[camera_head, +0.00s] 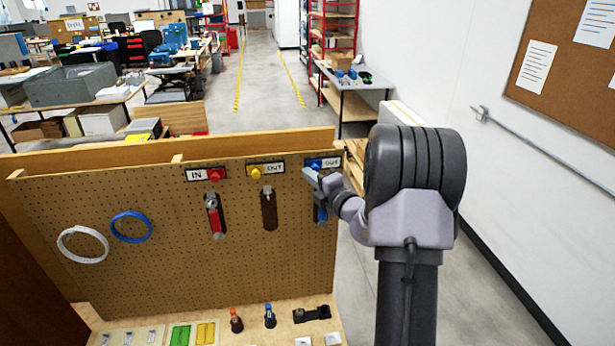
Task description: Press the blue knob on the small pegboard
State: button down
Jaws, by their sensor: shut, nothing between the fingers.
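The small pegboard (120,215) stands upright at the left and centre of the view. I cannot tell whether the tip touches the knob. My arm covers the area to the right of the board.
A red knob (217,174) and a yellow knob (256,171) sit left of the blue one. Tools hang below the knobs, including a red-handled one (216,218). White (83,244) and blue (131,227) rings hang at the left. Small parts lie on the bench ledge (285,303) below.

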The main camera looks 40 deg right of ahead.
aim_at(322, 166)
jog(key=s+d, duration=0.1)
jog(key=d, duration=0.1)
jog(key=d+p, duration=0.1)
jog(key=s+d, duration=0.1)
jog(key=d, duration=0.1)
jog(key=shift+s+d+p, duration=0.3)
jog(key=shift+s+p, duration=0.05)
jog(key=shift+a, duration=0.1)
